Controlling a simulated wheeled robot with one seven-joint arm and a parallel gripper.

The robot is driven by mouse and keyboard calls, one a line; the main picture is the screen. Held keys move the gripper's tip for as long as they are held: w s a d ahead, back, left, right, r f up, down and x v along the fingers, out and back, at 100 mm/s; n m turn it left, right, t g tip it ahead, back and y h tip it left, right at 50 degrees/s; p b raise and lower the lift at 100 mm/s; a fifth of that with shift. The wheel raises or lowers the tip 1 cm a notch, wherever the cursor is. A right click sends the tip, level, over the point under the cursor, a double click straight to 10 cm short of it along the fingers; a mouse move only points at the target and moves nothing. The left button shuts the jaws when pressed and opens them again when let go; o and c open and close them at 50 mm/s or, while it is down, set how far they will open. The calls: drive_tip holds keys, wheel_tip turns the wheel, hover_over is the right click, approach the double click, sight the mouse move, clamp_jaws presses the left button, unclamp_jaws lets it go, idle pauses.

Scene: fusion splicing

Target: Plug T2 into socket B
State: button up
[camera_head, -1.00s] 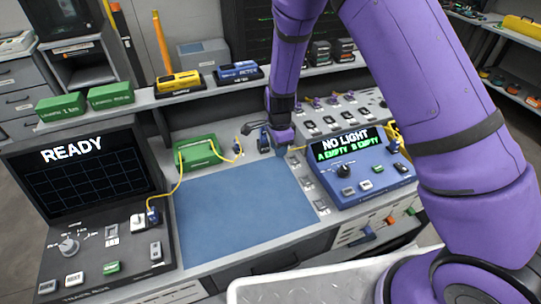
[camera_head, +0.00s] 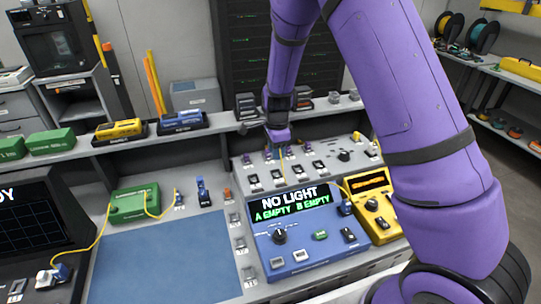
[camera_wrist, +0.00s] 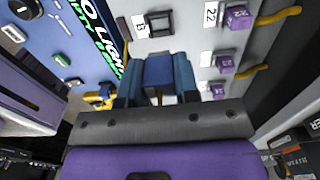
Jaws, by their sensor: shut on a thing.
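My gripper (camera_wrist: 158,85) is shut on a blue plug (camera_wrist: 158,72) in the wrist view; I cannot read a T2 mark on it. In the head view my gripper (camera_head: 279,138) is over the back of the grey sloped panel (camera_head: 262,170), its fingertips largely hidden. In the wrist view the held plug is just below a dark square port labelled 13 (camera_wrist: 158,22); I cannot tell whether they touch. The blue meter (camera_head: 290,238) reads NO LIGHT, A EMPTY, B EMPTY. I cannot make out which opening is socket B.
Purple plugs (camera_wrist: 238,17) with yellow cables sit in the panel beside label 22. A yellow meter (camera_head: 372,208) stands right of the blue one. A green box (camera_head: 135,203) with a yellow cable is at left. The blue mat (camera_head: 165,265) is clear.

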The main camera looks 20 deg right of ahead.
sight(276, 175)
drive_tip(key=shift+f, duration=3.1)
drive_tip(key=shift+f, duration=0.55)
drive_tip(key=o, duration=1)
drive_tip(key=shift+r, duration=0.15)
wheel_tip(276, 175, up, 10)
drive_tip(key=shift+f, duration=0.1)
drive_tip(key=shift+r, duration=0.35)
